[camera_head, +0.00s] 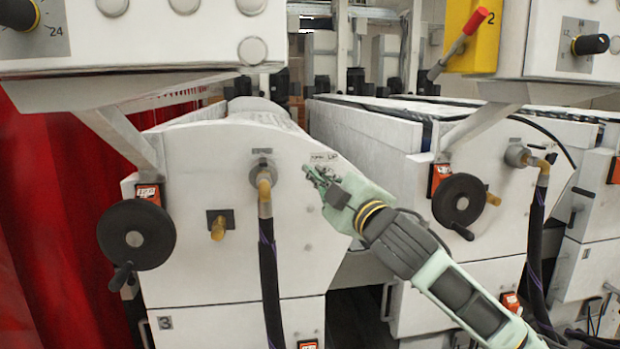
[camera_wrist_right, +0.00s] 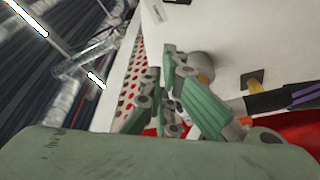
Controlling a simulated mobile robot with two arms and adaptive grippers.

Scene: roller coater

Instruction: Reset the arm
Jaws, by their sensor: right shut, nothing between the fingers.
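My right arm comes in from the lower right in the head view, and its gripper (camera_head: 322,176) is in front of the white panel of the left machine (camera_head: 230,160). The right gripper is shut and empty. In the right wrist view its green-grey fingers (camera_wrist_right: 172,100) are close together, with the white machine panel (camera_wrist_right: 225,40) behind them. I cannot tell the exact gap between the fingertips and the panel. My left gripper does not show in either view.
A black handwheel (camera_head: 136,235) and a hose (camera_head: 268,260) are on the left machine. Another handwheel (camera_head: 460,201) is on the right machine (camera_head: 400,160). Control boxes (camera_head: 130,35) hang above. A red lever (camera_head: 462,42) stands out at upper right. Red curtain-like sheeting (camera_head: 50,200) is at far left.

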